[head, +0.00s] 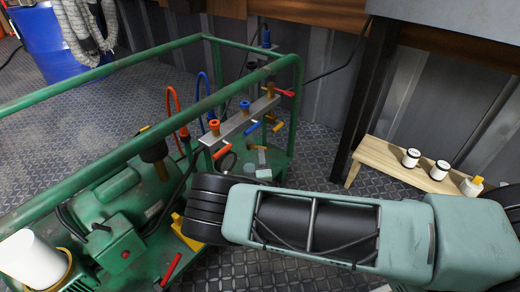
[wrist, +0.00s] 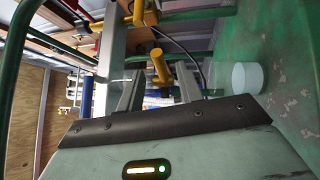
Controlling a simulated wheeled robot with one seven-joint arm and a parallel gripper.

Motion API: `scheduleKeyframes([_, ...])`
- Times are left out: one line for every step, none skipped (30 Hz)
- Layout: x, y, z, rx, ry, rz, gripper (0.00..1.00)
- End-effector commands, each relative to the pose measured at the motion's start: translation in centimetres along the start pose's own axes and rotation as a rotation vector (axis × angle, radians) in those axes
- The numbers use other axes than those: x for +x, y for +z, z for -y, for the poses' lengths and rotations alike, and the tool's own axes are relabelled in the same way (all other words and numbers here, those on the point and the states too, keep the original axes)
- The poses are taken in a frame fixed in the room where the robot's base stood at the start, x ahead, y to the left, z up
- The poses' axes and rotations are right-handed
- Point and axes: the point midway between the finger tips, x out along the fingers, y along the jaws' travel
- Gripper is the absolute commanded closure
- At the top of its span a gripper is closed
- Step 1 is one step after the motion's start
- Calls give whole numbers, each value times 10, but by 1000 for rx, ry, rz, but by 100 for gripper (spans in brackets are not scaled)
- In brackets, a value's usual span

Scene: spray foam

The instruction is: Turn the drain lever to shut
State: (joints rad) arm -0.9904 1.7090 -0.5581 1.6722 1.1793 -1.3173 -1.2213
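Several coloured valve levers sit on and around a grey manifold bar (head: 240,120) inside a green frame. They include a red lever (head: 284,92), a blue lever (head: 252,128), an orange lever (head: 222,152) and a yellow lever (head: 278,126). I cannot tell which one is the drain lever. In the wrist view, my gripper (wrist: 160,92) is open, with one finger on each side. A yellow lever (wrist: 160,68) shows in the gap between the fingertips, apparently just beyond them; contact is not clear. In the head view, my arm mostly hides the gripper.
The green frame rail (head: 130,145) runs around the machine and a green motor (head: 115,220). Red and blue hoses (head: 203,95) arch beside the manifold. A wooden bench (head: 405,170) with small containers stands right. A white cylinder (wrist: 247,78) is right of the fingers.

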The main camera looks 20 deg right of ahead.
Motion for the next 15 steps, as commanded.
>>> scheduleKeyframes([10,0,4,1,1,2,64])
scheduleKeyframes([16,0,4,1,2,1,64])
scheduleKeyframes([24,0,4,1,1,2,64])
scheduleKeyframes([29,0,4,1,1,2,64])
scheduleKeyframes([34,0,3,1,2,1,64])
scheduleKeyframes([40,0,3,1,1,1,64])
scheduleKeyframes([44,0,3,1,0,1,64])
scheduleKeyframes([48,0,3,1,0,1,64])
scheduleKeyframes([52,0,2,0,1,2,64])
scheduleKeyframes([55,0,2,0,0,1,64])
scheduleKeyframes([57,0,2,0,-1,1,64])
scheduleKeyframes([60,0,2,0,-1,0,64])
scheduleKeyframes([61,0,2,0,-1,0,64])
scheduleKeyframes([62,0,1,0,-1,-1,64])
scheduleKeyframes([64,0,1,0,-1,-1,64])
